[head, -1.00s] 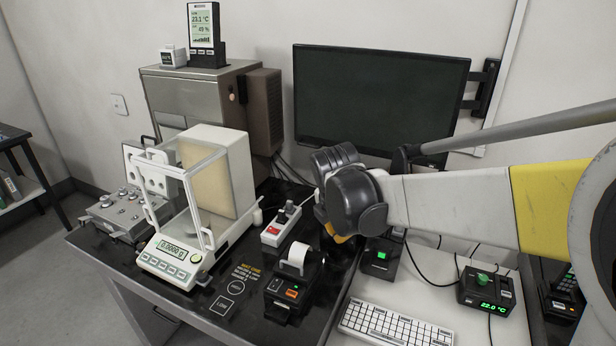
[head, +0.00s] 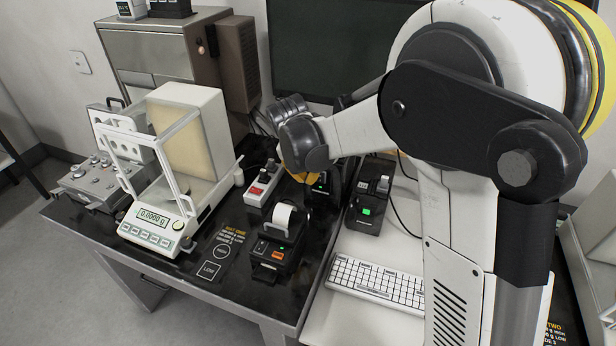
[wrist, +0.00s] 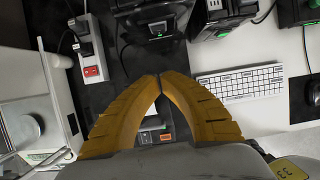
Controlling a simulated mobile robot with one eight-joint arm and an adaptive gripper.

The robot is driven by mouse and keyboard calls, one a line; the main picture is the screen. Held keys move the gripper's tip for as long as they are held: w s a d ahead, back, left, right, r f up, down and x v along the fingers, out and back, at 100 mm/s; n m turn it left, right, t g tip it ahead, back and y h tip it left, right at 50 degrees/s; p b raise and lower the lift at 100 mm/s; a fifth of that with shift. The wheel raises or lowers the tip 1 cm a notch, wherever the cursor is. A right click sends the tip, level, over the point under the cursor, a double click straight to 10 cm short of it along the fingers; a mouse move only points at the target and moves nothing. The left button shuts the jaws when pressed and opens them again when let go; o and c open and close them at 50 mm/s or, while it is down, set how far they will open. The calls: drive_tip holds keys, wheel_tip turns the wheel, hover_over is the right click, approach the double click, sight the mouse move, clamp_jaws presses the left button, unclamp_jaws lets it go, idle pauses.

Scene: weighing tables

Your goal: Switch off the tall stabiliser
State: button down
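Two black boxes with lit green switches stand behind the printer, and I cannot tell for certain which is the tall stabiliser. One black box (head: 333,184) is partly hidden behind my gripper; it also shows in the wrist view (wrist: 143,27), its green light just beyond my fingertips. The other black box (head: 366,222) stands to its right, its green switch facing front; it appears in the wrist view too (wrist: 205,24). My gripper (head: 302,180) points down over the dark table. Its orange fingers meet at the tips in the wrist view (wrist: 158,76), shut with nothing between them.
A label printer (head: 277,246) stands in front of my gripper, and a power strip with a red switch (head: 262,185) lies to its left. The balance (head: 170,170) is further left. A white keyboard (head: 375,283) lies at the right. A dark monitor (head: 320,60) is behind.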

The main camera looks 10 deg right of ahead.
sight(320, 178)
drive_tip(key=w+d+f+b, duration=0.3)
drive_tip(key=w+f, duration=0.2)
drive_tip(key=f, duration=0.1)
drive_tip(key=shift+w+d+f, duration=0.35)
drive_tip(key=shift+d, duration=0.05)
drive_tip(key=shift+w+d+r, duration=0.25)
drive_tip(key=shift+w+d, duration=0.05)
drive_tip(key=shift+w, duration=0.15)
drive_tip(key=shift+r+p, duration=0.15)
drive_tip(key=shift+p, duration=0.15)
drive_tip(key=shift+r+p, duration=0.35)
drive_tip(key=shift+r, duration=0.3)
